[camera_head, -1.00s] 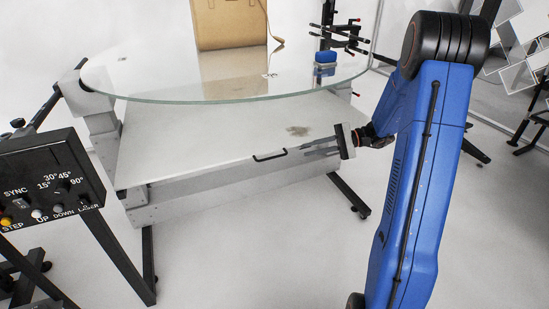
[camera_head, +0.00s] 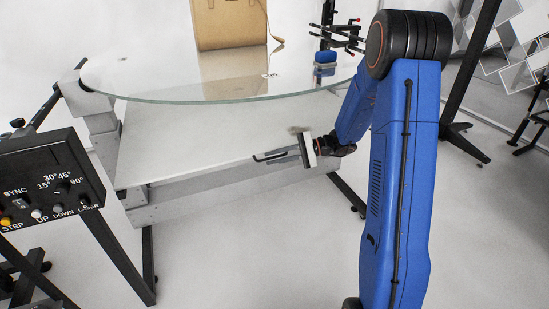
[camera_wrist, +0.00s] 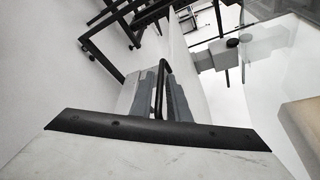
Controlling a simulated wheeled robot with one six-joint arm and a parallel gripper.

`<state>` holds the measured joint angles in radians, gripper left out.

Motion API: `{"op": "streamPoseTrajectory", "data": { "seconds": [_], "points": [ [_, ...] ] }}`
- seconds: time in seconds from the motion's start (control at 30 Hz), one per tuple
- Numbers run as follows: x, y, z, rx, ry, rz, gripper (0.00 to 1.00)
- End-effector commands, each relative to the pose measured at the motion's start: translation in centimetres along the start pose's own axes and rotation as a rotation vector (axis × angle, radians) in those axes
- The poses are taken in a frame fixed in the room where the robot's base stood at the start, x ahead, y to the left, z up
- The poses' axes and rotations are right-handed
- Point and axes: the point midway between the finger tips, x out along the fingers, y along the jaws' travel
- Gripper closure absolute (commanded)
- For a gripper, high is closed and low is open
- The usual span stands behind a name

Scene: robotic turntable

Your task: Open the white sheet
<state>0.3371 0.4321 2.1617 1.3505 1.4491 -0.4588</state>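The white sheet (camera_head: 215,141) is the flat white panel under the round glass top, with a black bar handle (camera_head: 270,157) at its front edge. My gripper (camera_head: 284,155) is at this handle, its fingers pointing left along the front edge. In the wrist view the handle (camera_wrist: 160,85) stands between the two grey fingers, one on each side. The fingers look apart, and I see no clear grip on the bar. The sheet lies level within the frame.
A control panel (camera_head: 50,178) stands at the left. The floor in front is clear.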

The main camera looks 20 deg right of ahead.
Motion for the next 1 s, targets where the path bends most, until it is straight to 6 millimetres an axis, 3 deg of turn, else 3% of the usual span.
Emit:
{"op": "streamPoseTrajectory", "data": {
  "seconds": [0.23,0.3,0.33,1.0],
  "points": [
    [0.06,-0.01,-0.01,0.0,0.0,0.0,0.85],
    [0.05,-0.01,-0.01,0.0,0.0,0.0,0.99],
    [0.05,-0.01,-0.01,0.0,0.0,0.0,1.0],
    [0.02,0.02,-0.01,0.0,0.001,0.0,1.0]
  ]
}}
